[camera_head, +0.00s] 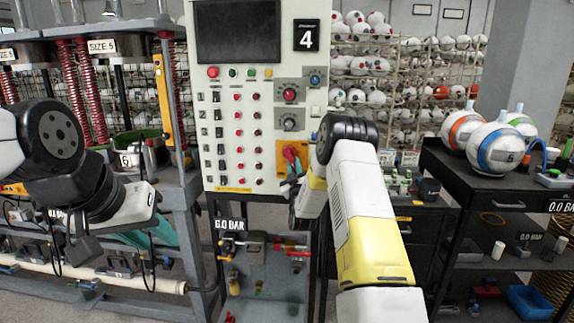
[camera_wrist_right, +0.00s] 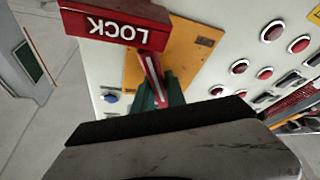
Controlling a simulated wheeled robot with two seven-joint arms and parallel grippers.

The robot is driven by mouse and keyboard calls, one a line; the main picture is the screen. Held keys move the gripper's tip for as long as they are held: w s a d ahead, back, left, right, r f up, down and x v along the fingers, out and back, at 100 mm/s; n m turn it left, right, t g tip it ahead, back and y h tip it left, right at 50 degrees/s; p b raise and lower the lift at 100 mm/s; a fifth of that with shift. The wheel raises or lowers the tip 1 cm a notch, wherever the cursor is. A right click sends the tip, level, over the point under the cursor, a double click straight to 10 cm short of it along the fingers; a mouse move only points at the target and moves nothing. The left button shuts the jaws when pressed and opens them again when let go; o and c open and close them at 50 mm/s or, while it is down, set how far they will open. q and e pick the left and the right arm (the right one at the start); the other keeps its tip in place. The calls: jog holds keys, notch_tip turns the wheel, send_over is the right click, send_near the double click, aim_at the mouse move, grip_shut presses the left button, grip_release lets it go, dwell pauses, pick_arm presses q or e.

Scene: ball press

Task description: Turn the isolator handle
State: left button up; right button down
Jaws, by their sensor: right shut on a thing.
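The isolator handle (camera_head: 291,155) is a red lever on a yellow-orange plate (camera_head: 282,172) at the lower right of the white control panel (camera_head: 225,120). In the right wrist view the red handle (camera_wrist_right: 151,72) runs down between green fingers, and a red LOCK tag (camera_wrist_right: 115,24) sits at the top. My right gripper (camera_head: 293,178) is at the handle, shut on it; my forearm hides part of it in the head view. My left gripper (camera_head: 88,245) hangs at the left, away from the panel; its fingers are too unclear to judge.
A press frame with red springs (camera_head: 80,90) stands at the left beside my left arm. A dark cart (camera_head: 490,180) with several balls is at the right. Racks of balls fill the back.

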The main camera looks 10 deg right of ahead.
jog(key=shift+w+a+f+m+h, duration=0.1)
jog(key=shift+a+m+h, duration=0.25)
jog(key=shift+m+h, duration=0.7)
jog(key=shift+w+a+f+m+h, duration=0.15)
jog(key=shift+a+m+h, duration=0.2)
jog(key=shift+m, duration=1.35)
jog(key=shift+w+a+f+m+h, duration=0.1)
jog(key=shift+a+m+h, duration=0.2)
jog(key=shift+m+h, duration=0.75)
jog(key=shift+m+y, duration=0.35)
jog(key=shift+m, duration=0.25)
jog(key=c, duration=1.4)
grip_release()
jog(key=shift+a, duration=0.1)
jog(key=shift+o, duration=0.2)
jog(key=v, duration=0.7)
jog(key=shift+s, duration=0.45)
jog(key=shift+a, duration=0.15)
